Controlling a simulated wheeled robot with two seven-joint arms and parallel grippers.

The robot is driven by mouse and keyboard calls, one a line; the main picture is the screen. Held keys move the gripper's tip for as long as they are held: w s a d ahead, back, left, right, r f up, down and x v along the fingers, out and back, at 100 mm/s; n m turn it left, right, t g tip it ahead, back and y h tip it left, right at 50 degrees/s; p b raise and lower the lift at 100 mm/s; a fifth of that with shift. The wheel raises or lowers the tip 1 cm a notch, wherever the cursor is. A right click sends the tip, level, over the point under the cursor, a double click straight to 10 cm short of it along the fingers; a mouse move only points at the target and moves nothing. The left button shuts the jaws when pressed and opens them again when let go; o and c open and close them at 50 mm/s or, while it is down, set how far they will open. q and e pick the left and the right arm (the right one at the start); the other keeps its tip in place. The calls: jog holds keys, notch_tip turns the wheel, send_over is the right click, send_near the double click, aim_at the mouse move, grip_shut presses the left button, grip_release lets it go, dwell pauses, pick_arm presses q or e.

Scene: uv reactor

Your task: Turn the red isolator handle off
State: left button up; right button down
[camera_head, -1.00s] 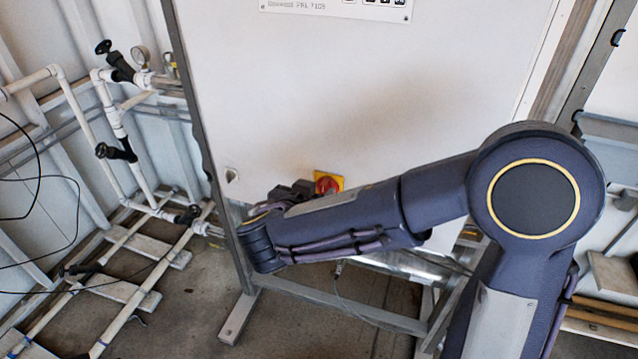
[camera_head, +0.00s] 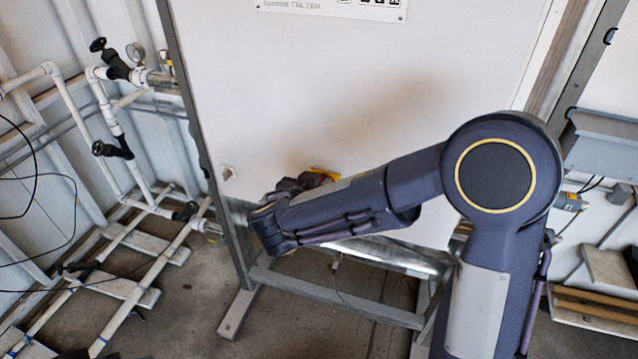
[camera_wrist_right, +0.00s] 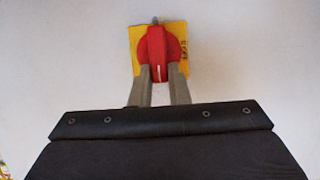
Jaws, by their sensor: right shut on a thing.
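The red isolator handle (camera_wrist_right: 158,50) is on a yellow plate (camera_wrist_right: 137,36) on the pale cabinet front. In the right wrist view my right gripper (camera_wrist_right: 159,73) has its two grey fingers closed on the lower part of the handle, one on each side. The handle stands upright in that view, with a white mark on its lower end. In the head view my right arm and gripper (camera_head: 310,180) cover the handle. Only a bit of the yellow plate (camera_head: 325,172) shows above them. My left gripper is not in view.
The white cabinet (camera_head: 340,90) stands on a grey metal frame (camera_head: 335,297). White pipes with black valve handles (camera_head: 112,150) run along the left wall. A grey box (camera_head: 604,146) is on the right wall. Open floor shows below the cabinet.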

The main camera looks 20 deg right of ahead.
jog(key=shift+w+a+f+n+g+h+b, duration=0.25)
jog(key=shift+a+f+n+h+b, duration=0.2)
jog(key=shift+n+h+b, duration=1.2)
jog(key=shift+w+a+f+n+g+h+b, duration=0.15)
jog(key=shift+w+a+f+n+h+b, duration=0.45)
jog(key=shift+n+b, duration=1.75)
jog(key=shift+s+a+f+n+g+h+b, duration=0.15)
jog(key=shift+f+n+h+b, duration=0.25)
jog(key=shift+n+h+b, duration=1.65)
jog(key=shift+w+n+y+p, duration=0.1)
jog(key=shift+n+y+p, duration=0.5)
jog(key=shift+n+p, duration=0.2)
jog(key=c, duration=1.4)
grip_release()
jog(key=shift+a, duration=0.15)
